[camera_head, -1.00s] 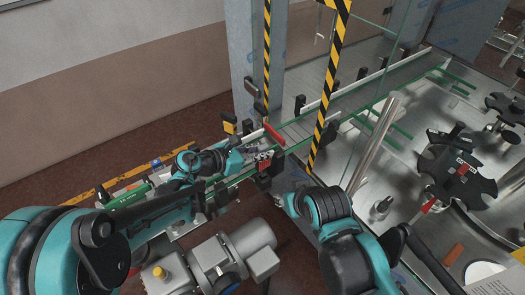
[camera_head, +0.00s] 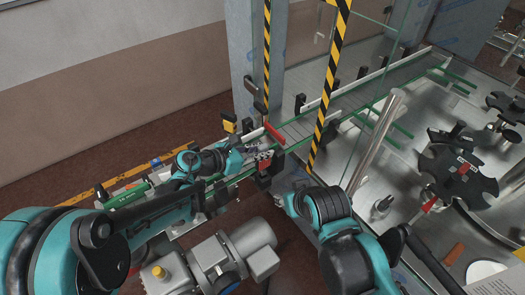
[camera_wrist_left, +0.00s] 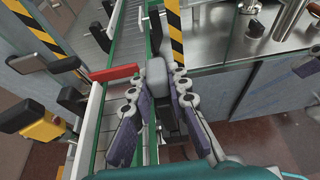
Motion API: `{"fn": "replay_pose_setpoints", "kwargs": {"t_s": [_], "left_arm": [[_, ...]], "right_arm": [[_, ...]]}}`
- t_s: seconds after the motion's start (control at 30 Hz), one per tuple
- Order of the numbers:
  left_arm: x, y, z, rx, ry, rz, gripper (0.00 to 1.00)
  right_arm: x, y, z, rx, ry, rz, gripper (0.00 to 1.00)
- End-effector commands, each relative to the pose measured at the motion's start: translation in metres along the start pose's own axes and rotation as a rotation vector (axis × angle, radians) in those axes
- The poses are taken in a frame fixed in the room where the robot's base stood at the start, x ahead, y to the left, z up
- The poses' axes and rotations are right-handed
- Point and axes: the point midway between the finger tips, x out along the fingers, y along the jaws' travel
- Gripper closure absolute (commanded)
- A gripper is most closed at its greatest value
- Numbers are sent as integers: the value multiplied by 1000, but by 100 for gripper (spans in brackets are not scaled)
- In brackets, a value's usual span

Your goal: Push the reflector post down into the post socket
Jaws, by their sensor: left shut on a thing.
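My left gripper (camera_head: 257,156) is at the side of the conveyor, near a red block. In the left wrist view, its two padded fingers (camera_wrist_left: 158,103) stand on either side of a grey, round-cornered block, which I take to be the head of the reflector post (camera_wrist_left: 156,75). The gripper is shut on it. A dark part shows below the head between the fingers. The post socket is hidden by the fingers and post, so I cannot tell how deep the post sits.
The red block (camera_wrist_left: 115,73) lies across the conveyor rail beside the post. A yellow-and-black device (camera_wrist_left: 45,130) and a grey-headed bracket (camera_wrist_left: 50,60) stand to the left. Striped posts (camera_head: 330,85) and glass panels rise behind. A motor (camera_head: 215,260) sits below my left arm.

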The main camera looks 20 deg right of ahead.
Motion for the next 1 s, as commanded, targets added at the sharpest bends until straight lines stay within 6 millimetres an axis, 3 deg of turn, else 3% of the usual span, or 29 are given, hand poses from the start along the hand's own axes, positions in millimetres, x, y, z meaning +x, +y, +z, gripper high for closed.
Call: {"fn": "replay_pose_setpoints", "kwargs": {"t_s": [0.43,0.47,0.53,0.87,1.0], "left_arm": [[1,0,-2,1,2,-1,100],[1,0,-2,1,2,-1,79],[1,0,-2,1,2,-1,60],[-1,0,-2,0,1,0,60],[-15,1,-2,-1,0,3,60]], "right_arm": [[2,0,1,0,0,0,60],[2,0,1,0,0,0,60],[2,0,1,0,0,0,60],[2,0,1,0,0,0,60],[2,0,1,0,0,0,60]]}}
